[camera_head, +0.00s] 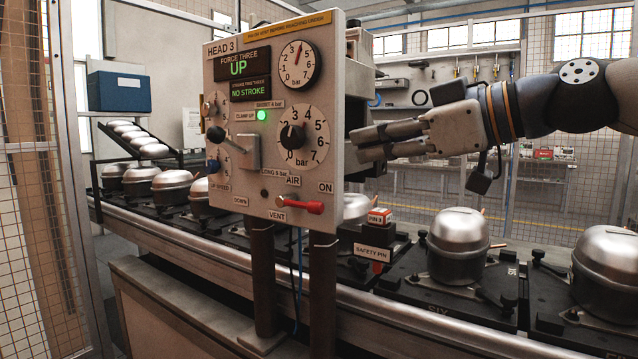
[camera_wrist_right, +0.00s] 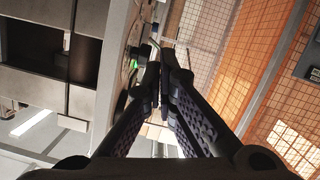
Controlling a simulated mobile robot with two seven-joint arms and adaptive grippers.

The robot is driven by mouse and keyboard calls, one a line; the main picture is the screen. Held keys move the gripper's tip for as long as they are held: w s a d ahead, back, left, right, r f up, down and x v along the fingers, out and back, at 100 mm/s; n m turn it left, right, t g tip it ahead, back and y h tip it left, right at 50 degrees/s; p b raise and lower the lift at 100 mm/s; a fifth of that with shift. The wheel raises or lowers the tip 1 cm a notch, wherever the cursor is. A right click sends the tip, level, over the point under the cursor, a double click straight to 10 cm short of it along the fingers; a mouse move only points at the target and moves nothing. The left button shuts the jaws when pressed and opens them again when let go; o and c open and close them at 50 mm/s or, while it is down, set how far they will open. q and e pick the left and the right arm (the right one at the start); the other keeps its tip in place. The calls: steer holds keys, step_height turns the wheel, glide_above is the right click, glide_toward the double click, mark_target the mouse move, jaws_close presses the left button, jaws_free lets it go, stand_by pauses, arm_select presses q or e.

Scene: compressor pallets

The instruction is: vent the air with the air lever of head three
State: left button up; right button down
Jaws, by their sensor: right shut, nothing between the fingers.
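The head three panel (camera_head: 235,185) stands left of centre in the head view, its display reading UP and NO STROKE. The air lever (camera_head: 300,206), with a red handle, is low on its face. The handle points right, below the ON label; the VENT label is under its pivot. My right gripper (camera_head: 357,143) is shut and empty beside the panel's right edge, above and right of the lever, apart from it. In the wrist view its fingertips (camera_wrist_right: 162,75) meet close to the panel face, seen edge-on. I cannot make out the lever there. My left gripper is not in view.
A small black-knobbed lever (camera_head: 216,134) and a red-topped safety pin holder (camera_head: 379,217) are nearby. Compressors (camera_head: 458,240) stand on pallets along the conveyor behind the panel. A green lamp (camera_head: 262,115) is lit. The space in front of the panel looks clear.

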steer(key=shift+f, duration=0.1)
glide_above(321, 212)
steer(key=shift+s+a+f, duration=0.2)
steer(key=shift+s+f, duration=0.05)
steer(key=shift+f, duration=0.35)
steer(key=shift+s+a+f, duration=0.2)
steer(key=shift+f, duration=0.35)
steer(key=f, duration=0.2)
steer(key=shift+w+d+f, duration=0.1)
steer(key=shift+w+f, duration=0.2)
steer(key=shift+w, duration=0.1)
steer(key=shift+w+d+f, duration=0.1)
steer(key=shift+d+f, duration=0.1)
steer(key=shift+f, duration=0.45)
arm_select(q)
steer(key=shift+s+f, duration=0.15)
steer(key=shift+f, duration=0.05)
